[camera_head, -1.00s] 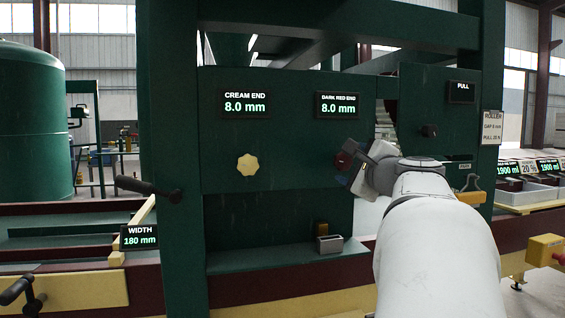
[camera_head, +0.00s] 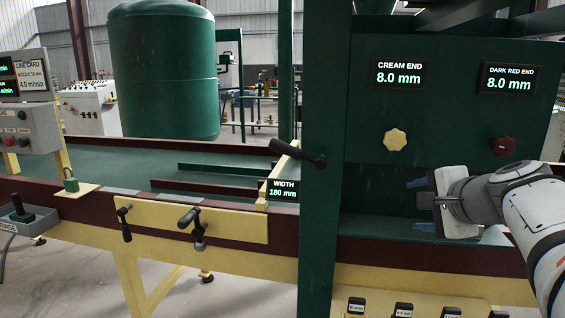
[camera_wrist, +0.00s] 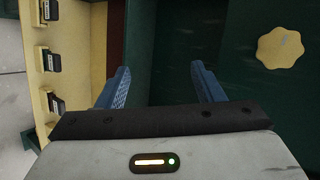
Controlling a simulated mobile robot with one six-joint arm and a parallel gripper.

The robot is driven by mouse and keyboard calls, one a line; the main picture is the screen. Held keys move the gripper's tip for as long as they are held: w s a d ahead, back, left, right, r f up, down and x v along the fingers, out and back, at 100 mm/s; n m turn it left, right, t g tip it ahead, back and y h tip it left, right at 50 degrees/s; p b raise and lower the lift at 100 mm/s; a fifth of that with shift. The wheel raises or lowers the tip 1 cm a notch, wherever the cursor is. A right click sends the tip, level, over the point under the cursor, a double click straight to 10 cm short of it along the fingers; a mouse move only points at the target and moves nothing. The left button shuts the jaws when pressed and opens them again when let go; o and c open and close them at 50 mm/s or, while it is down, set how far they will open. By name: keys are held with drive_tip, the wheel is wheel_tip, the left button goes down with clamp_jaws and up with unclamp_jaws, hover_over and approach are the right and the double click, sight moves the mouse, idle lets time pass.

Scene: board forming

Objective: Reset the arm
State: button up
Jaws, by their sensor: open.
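My gripper (camera_head: 418,205) is at the right in the head view, in front of the green machine panel and below the knobs. Its two blue fingers are spread apart with nothing between them; they also show in the wrist view (camera_wrist: 160,85). The cream knob (camera_head: 396,140) is above the gripper and apart from it; it shows at the upper right in the wrist view (camera_wrist: 281,48). The dark red knob (camera_head: 504,146) is above my wrist, also apart. The displays over the knobs, cream end (camera_head: 399,74) and dark red end (camera_head: 508,79), both read 8.0 mm.
A black-handled lever (camera_head: 298,152) sticks out from the green post, left of the gripper. A width display (camera_head: 283,191) reads 180 mm. Crank handles (camera_head: 193,222) stand on the cream front plate. Small labelled blocks (camera_head: 403,309) sit along the lower front. A green tank (camera_head: 165,70) stands behind.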

drive_tip(key=s+a+f+n+g+h+p, duration=0.1)
drive_tip(key=s+a+f+n+g+p, duration=0.3)
drive_tip(key=s+a+n+p, duration=0.1)
drive_tip(key=s+a+f+n+g+p, duration=0.5)
drive_tip(key=s+a+n, duration=0.2)
drive_tip(key=s+n, duration=0.3)
drive_tip(key=shift+s+a+f+n+h, duration=0.3)
drive_tip(key=shift+a+n+h, duration=0.1)
drive_tip(key=shift+n, duration=0.2)
drive_tip(key=shift+c, duration=0.2)
